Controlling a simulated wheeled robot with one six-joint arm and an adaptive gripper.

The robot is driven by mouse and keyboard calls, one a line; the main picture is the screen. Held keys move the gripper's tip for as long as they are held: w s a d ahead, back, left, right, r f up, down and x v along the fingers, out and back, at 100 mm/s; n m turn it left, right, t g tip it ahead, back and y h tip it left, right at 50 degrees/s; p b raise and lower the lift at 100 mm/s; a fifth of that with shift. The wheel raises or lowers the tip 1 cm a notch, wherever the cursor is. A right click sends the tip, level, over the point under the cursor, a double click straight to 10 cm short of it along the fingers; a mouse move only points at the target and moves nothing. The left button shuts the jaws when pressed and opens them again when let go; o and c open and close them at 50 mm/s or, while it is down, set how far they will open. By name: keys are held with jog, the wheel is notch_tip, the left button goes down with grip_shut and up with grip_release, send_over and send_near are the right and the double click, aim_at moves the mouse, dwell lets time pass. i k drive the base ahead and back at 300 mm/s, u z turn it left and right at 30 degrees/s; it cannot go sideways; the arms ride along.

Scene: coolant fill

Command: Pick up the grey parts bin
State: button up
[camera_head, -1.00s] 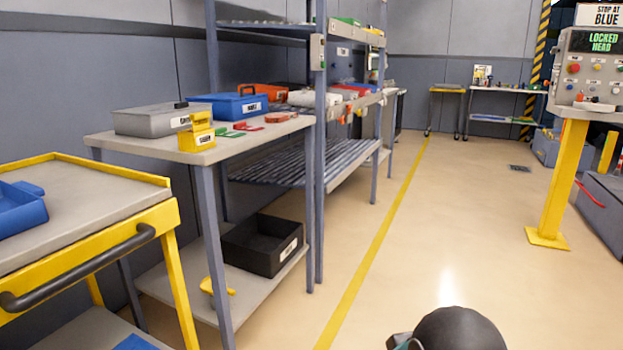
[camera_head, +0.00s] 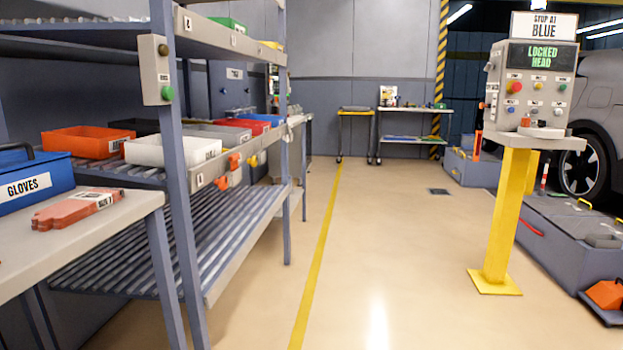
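A grey bin (camera_head: 218,132) sits on the middle level of the shelf rack, behind a white bin (camera_head: 172,150) and beside a red bin (camera_head: 243,124). The white bin hides part of it, and I cannot read a label on it. My gripper is not in view.
The shelf rack (camera_head: 181,200) stands on the left, with an orange bin (camera_head: 85,141) on the same level. A table with a blue gloves box (camera_head: 30,182) is at the near left. A yellow post (camera_head: 507,215) with a control panel stands right. The floor between is clear.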

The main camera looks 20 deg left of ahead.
aim_at(231, 138)
jog(key=u, duration=0.25)
jog(key=i, duration=1.85)
jog(key=u, duration=0.7)
